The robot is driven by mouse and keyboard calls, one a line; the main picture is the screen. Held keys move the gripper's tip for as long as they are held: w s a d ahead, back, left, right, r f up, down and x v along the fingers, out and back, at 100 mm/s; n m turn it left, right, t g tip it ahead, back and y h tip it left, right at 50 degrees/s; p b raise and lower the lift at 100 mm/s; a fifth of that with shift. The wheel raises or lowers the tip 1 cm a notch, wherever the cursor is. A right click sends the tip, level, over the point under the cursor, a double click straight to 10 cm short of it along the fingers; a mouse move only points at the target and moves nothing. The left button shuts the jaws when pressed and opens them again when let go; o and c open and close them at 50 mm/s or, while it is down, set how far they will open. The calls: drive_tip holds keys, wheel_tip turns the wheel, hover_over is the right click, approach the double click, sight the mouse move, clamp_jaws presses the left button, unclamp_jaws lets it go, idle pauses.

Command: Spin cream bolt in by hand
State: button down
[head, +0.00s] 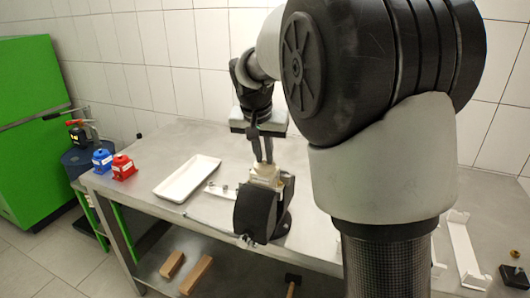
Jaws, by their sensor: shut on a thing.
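My gripper (264,161) points straight down over the pump (256,212) on the bench, with its two fingers close together. The fingertips end at the pump's pale cream-coloured top part. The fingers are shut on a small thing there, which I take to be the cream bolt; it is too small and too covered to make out. The pump has a round black body in front and a dark bracket on its right side. The bolt's hole and thread are hidden by the fingers and the pump.
A white tray (187,178) lies left of the pump, and a small rail with several pegs (222,191) lies between them. A red unit (122,168) and a blue unit (102,160) stand at the bench's left end. A white bracket (463,250) lies at right.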

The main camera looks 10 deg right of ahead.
drive_tip(key=shift+w+a+r+m+g+h, duration=0.1)
drive_tip(key=shift+m+g+h, duration=0.1)
drive_tip(key=shift+m, duration=0.45)
drive_tip(key=shift+w+m+g+h, duration=0.1)
drive_tip(key=shift+m+h, duration=0.1)
drive_tip(key=shift+m, duration=0.75)
drive_tip(key=c, duration=1.7)
unclamp_jaws()
drive_tip(key=shift+s, duration=0.1)
drive_tip(key=shift+c, duration=0.2)
drive_tip(key=p+v, duration=0.1)
drive_tip(key=v, duration=1.6)
drive_tip(key=shift+a+r+p, duration=0.15)
drive_tip(key=shift+a+p, duration=0.05)
drive_tip(key=shift+p, duration=0.1)
